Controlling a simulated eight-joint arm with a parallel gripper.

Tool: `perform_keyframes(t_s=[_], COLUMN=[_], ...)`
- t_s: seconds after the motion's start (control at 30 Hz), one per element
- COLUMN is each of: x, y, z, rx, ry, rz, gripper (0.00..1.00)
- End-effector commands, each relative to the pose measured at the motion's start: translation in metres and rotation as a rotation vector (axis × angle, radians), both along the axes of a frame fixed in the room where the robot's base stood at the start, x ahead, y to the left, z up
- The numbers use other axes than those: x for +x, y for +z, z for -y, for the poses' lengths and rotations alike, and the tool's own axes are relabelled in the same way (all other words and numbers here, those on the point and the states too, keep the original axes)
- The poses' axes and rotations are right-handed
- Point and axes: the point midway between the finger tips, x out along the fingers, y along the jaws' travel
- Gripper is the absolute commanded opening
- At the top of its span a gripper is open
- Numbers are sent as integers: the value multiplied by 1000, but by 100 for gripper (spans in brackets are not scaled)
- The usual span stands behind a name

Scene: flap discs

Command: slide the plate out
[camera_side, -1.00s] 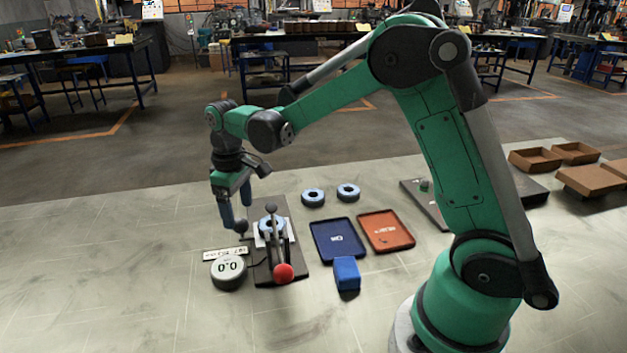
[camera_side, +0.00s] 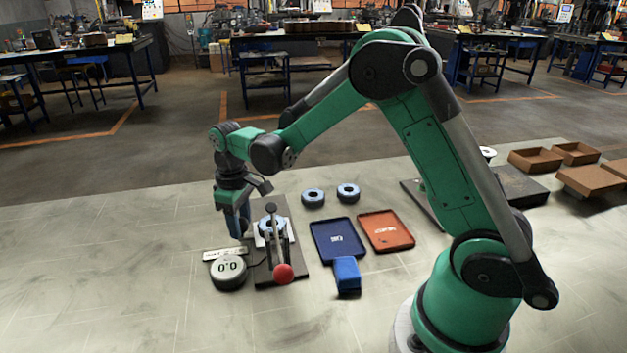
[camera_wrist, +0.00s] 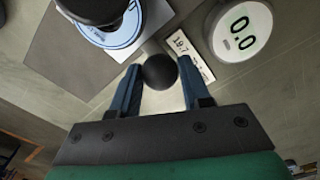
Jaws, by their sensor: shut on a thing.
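The pale plate (camera_side: 261,241) lies on the dark fixture base (camera_side: 292,268), with a blue-rimmed flap disc (camera_side: 272,226) over it. In the wrist view the plate edge (camera_wrist: 155,14) and disc (camera_wrist: 116,38) show at the top left, partly covered by a dark round part. A black ball knob (camera_wrist: 160,71) on the plate's near side sits between the blue fingers of my gripper (camera_wrist: 160,80). My gripper (camera_side: 236,230) is low at the left of the fixture, shut on this knob, which it hides in the side view.
A lever with a red ball (camera_side: 283,273) stands at the fixture's front. A round gauge reading 0.0 (camera_side: 228,274) and a label strip (camera_side: 226,254) lie close by. To the right are a blue tray (camera_side: 337,252), an orange tray (camera_side: 386,236), a blue block (camera_side: 347,272) and two loose discs (camera_side: 313,197).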

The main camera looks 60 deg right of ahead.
Motion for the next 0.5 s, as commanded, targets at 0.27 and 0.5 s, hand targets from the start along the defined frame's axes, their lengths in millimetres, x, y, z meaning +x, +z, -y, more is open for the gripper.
perform_keyframes(t_s=[0.27, 0.5], x=[12, 24], y=[0, 0], z=[11, 23], rx=[0, 0], ry=[-1, -1], rz=[1, 1], gripper=[12, 12])
